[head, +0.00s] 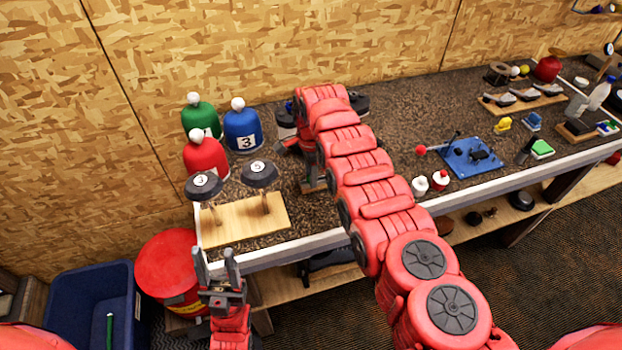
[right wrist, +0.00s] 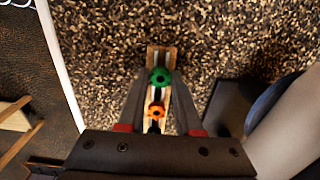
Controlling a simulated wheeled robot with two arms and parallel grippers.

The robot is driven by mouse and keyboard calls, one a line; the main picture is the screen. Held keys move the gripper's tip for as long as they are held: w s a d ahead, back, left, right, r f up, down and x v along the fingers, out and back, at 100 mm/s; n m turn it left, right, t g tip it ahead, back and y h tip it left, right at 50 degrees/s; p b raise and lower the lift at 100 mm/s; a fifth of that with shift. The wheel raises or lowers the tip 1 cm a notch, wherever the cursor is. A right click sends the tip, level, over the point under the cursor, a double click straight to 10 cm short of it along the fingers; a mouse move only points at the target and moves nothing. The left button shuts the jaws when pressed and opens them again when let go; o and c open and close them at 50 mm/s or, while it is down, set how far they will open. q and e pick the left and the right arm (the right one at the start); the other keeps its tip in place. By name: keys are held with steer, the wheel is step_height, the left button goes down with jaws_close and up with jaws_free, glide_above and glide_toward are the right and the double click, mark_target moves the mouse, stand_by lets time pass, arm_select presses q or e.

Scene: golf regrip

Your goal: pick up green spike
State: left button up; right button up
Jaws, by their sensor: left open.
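The green spike (right wrist: 160,76) stands in a narrow wooden holder on the bench in the right wrist view. An orange spike (right wrist: 155,111) sits in the same holder, nearer to my wrist. My right gripper (right wrist: 161,82) is open above the holder, with one fingertip on each side of the green spike. Whether the fingers touch it, I cannot tell. In the head view my right arm covers most of this spot; only a bit of the wooden holder (head: 313,186) shows. My left gripper (head: 217,264) is open, empty and upright in front of the bench's left end.
A wooden stand (head: 243,222) with two numbered club heads is at the bench's left end. Green, blue (head: 242,131) and red head covers stand behind it. A red drum (head: 166,265) and a blue bin (head: 70,300) are on the floor. A blue vise plate (head: 470,160) lies further right.

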jaws_close()
